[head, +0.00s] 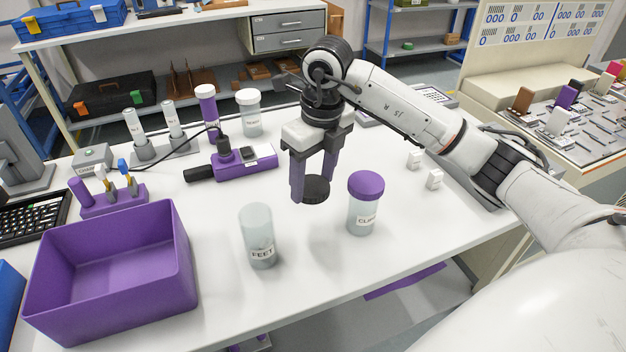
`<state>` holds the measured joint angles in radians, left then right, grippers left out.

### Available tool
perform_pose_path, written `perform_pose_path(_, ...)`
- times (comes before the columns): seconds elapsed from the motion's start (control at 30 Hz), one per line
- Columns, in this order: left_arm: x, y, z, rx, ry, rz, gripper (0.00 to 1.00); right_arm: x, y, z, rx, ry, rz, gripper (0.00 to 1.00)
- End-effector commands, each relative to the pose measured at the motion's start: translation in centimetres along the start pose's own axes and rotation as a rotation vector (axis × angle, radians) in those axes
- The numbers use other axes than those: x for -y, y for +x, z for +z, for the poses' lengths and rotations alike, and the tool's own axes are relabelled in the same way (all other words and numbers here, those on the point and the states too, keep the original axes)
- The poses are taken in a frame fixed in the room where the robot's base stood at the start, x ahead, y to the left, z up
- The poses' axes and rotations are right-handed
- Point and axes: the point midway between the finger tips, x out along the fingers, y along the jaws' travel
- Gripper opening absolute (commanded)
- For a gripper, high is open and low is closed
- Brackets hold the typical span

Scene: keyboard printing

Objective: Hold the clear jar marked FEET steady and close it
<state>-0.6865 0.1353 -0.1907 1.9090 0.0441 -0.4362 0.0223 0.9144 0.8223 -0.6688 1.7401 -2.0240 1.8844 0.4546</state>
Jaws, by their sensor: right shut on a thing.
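The clear jar marked FEET (258,240) stands upright and open on the white table, near its front edge. My right gripper (314,184) is shut on a black lid (316,189) and holds it above the table. The lid is to the right of the FEET jar and higher than it, apart from its mouth. My left gripper does not show.
An empty purple bin (110,325) stands at the left front. A purple device (238,163) with a cable lies behind the FEET jar. Two lidded jars (249,118) (208,110) stand farther back.

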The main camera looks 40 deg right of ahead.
Motion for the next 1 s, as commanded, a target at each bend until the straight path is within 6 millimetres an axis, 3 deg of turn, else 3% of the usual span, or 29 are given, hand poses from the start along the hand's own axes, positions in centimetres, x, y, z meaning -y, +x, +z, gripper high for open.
perform_pose_path(0.17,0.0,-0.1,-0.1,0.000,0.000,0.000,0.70,-0.5,-0.3,0.0,0.001,-0.077,0.008,0.35)
perform_pose_path(0.27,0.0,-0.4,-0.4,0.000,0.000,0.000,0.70,-1.4,-0.9,-0.2,0.001,-0.250,0.028,0.35)
perform_pose_path(0.6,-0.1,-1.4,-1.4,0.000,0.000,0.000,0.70,-6.5,-3.1,-2.1,0.001,-1.190,0.142,0.35)
perform_pose_path(1.0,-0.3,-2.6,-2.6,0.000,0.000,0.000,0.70,-10.2,-5.3,-5.4,-0.001,-2.122,0.255,0.35)
